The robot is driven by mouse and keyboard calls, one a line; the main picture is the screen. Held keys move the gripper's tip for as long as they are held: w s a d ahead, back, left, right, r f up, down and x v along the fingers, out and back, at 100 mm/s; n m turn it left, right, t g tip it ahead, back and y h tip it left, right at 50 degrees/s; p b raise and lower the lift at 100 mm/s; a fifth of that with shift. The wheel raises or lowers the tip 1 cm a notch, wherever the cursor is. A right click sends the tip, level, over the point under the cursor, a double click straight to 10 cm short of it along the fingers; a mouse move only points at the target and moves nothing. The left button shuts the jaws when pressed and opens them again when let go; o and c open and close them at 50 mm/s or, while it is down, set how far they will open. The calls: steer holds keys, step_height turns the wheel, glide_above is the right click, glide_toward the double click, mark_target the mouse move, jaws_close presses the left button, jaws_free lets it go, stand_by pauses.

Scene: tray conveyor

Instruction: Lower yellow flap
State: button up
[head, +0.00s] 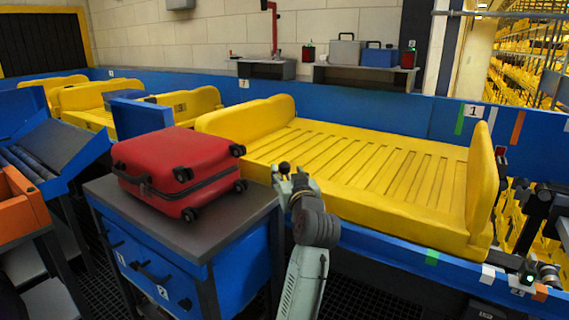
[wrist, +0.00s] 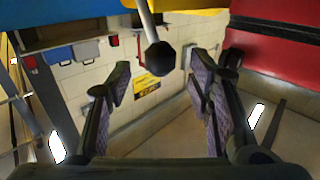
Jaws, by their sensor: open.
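The yellow tray (head: 365,165) lies on the blue conveyor, with a slatted bed and raised ends. An upright yellow flap (head: 482,185) stands at its right end; a rounded yellow end wall (head: 245,120) rises at its left. My gripper (head: 293,182) is at the tray's near side, right of the red suitcase, well left of the upright flap. In the wrist view, my gripper (wrist: 160,85) is open. A metal rod with a black knob (wrist: 159,58) shows between its spread fingers; I cannot tell whether they touch it. A yellow edge (wrist: 190,12) shows above.
The red suitcase (head: 178,165) lies on a blue cabinet (head: 240,262) beside my arm; its red side (wrist: 280,40) fills the wrist view's upper right. More yellow trays (head: 90,105) stand at left. Dark mechanical fittings (head: 540,215) crowd the right edge. The tray bed is empty.

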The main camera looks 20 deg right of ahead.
mark_target(286, 169)
steer(key=shift+w+d+p, duration=0.15)
steer(key=shift+w+p, duration=0.1)
steer(key=shift+w, duration=0.9)
steer(key=shift+w+d+p, duration=0.1)
steer(key=shift+w+p, duration=0.1)
steer(key=shift+w, duration=0.9)
jaws_close()
